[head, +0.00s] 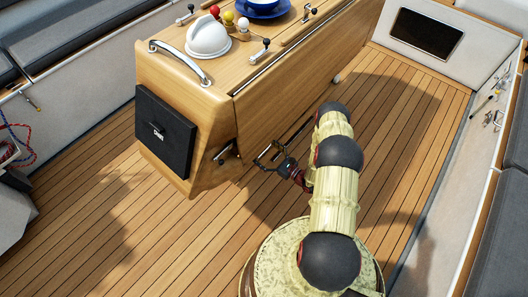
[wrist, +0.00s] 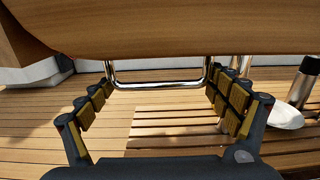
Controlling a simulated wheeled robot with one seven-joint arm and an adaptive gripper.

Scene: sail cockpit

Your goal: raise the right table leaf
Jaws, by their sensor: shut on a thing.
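The wooden cockpit table (head: 190,85) stands at the upper middle of the head view. Its right leaf (head: 290,90) hangs down along the table's right side. In the wrist view a wooden board (wrist: 160,25), apparently the leaf, crosses the top of the picture. A chrome U-shaped handle (wrist: 155,84) shows just under its edge. My gripper (head: 268,157) is low beside the leaf, near its front end. In the wrist view its fingers (wrist: 160,90) stand wide apart, shut on the two sides of the handle. The exact contact is partly hidden by the board.
On the table top are a white winch-like dome (head: 208,38), coloured balls (head: 228,18) and a blue dish (head: 263,6).

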